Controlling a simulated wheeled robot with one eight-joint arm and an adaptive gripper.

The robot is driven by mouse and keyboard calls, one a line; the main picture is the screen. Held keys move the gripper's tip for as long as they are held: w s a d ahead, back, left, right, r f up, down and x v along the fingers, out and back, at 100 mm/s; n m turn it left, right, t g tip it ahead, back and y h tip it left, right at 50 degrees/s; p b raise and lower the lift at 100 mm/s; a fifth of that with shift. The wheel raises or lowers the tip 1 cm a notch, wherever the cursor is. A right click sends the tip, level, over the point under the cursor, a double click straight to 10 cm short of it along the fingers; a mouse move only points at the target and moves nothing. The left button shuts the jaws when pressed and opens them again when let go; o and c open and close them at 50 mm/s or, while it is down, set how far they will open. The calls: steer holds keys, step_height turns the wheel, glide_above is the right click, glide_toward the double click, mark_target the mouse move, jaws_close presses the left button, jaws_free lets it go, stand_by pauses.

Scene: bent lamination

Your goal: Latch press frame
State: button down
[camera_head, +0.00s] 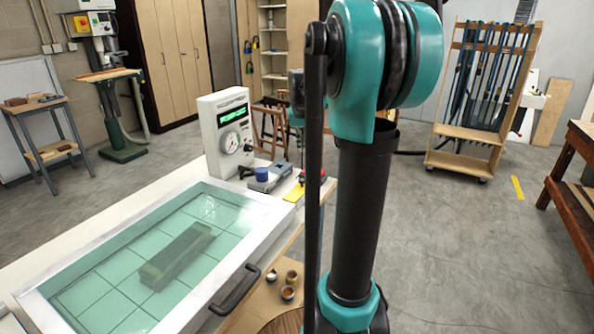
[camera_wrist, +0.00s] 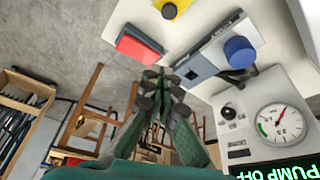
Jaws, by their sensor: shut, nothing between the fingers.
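The press frame (camera_head: 276,219) is a white rectangular frame with a clear greenish sheet, lying flat on the white table in the head view. A dark handle (camera_head: 236,291) is on its front right side. A long greenish-brown block (camera_head: 177,256) shows under the sheet. I cannot make out a latch or its state. My gripper (camera_wrist: 161,76) is shut and empty in the wrist view, in front of the table-end fittings; in the head view my arm mostly hides it.
A white control box (camera_head: 226,132) has a gauge and a display that reads PUMP OFF in the wrist view. A grey-blue fitting (camera_wrist: 197,68), a blue knob (camera_wrist: 240,52), a red block (camera_wrist: 139,47) and a yellow piece (camera_head: 294,193) are near. Small cups (camera_head: 288,293) stand beside the handle.

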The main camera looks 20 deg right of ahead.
glide_above(297, 186)
steer(key=w+d, duration=0.3)
step_height(297, 186, down, 10)
steer(key=shift+r, duration=0.1)
steer(key=shift+s+a+f, duration=0.1)
steer(key=shift+s+a, duration=0.1)
steer(key=shift+s, duration=0.3)
steer(key=shift+s+a+f, duration=0.1)
steer(key=shift+s+a, duration=0.05)
steer(key=shift+s, duration=0.3)
steer(key=s+a, duration=0.3)
steer(key=shift+w, duration=0.15)
